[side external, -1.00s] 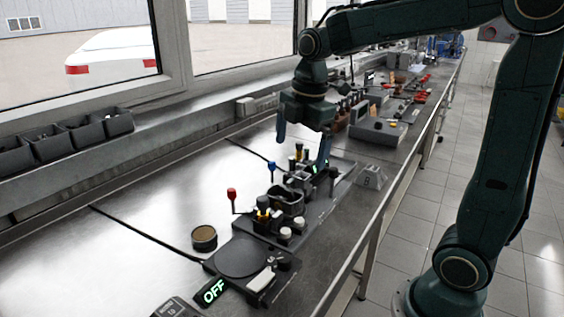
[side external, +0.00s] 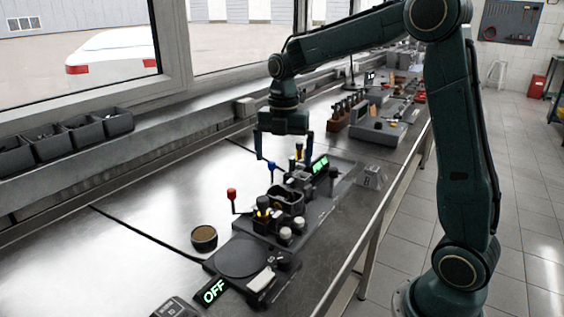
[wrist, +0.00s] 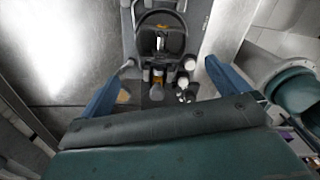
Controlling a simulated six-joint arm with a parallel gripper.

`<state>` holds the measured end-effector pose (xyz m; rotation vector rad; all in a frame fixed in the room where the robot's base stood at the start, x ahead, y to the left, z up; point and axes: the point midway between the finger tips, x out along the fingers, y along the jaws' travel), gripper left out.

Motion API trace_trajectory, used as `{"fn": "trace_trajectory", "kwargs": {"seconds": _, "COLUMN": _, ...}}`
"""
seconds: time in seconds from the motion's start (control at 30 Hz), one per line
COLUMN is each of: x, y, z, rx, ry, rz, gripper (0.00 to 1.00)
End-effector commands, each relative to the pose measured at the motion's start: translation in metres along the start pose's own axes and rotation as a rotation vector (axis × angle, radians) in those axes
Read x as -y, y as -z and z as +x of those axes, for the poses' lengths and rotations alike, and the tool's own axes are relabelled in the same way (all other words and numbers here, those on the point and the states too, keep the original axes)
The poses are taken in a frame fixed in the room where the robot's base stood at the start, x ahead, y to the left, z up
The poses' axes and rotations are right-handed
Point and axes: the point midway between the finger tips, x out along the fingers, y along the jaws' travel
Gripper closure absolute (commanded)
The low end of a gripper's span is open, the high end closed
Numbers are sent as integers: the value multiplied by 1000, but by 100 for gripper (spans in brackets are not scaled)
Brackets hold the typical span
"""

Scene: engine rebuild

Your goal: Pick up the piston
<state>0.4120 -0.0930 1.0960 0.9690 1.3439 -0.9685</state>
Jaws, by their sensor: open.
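I cannot tell for sure which part is the piston. A dark fixture (side external: 300,222) on the bench carries several small parts: a black cup-like holder (side external: 290,200), yellow-and-black pieces (side external: 263,207) and white-topped knobs (side external: 285,233). My gripper (side external: 283,155) is open and empty, with its blue fingers pointing down over the far part of this fixture. In the wrist view, the gripper (wrist: 168,67) straddles the fixture line. A dark round ring with a light part inside (wrist: 161,42) lies ahead of the fingertips, with a yellow piece (wrist: 158,78) and white knobs between them.
A red-knobbed lever (side external: 232,200) and a blue-knobbed lever (side external: 271,175) stand up by the fixture. A short brown-topped can (side external: 204,239) stands at its left. A dark round plate (side external: 240,257) and an OFF display (side external: 214,290) are in front. The bench at left is clear.

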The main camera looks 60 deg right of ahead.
Motion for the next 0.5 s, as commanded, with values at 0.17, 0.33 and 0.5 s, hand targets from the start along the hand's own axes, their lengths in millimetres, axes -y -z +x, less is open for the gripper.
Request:
{"fn": "trace_trajectory", "kwargs": {"seconds": 0.17, "x": 1, "y": 1, "z": 24, "rx": -2, "ry": 4, "rz": 1, "gripper": 0}}
{"fn": "trace_trajectory", "kwargs": {"seconds": 0.33, "x": 1, "y": 1, "z": 50, "rx": -2, "ry": 4, "rz": 1, "gripper": 0}}
{"fn": "trace_trajectory", "kwargs": {"seconds": 0.5, "x": 1, "y": 0, "z": 69, "rx": -2, "ry": 2, "rz": 1, "gripper": 0}}
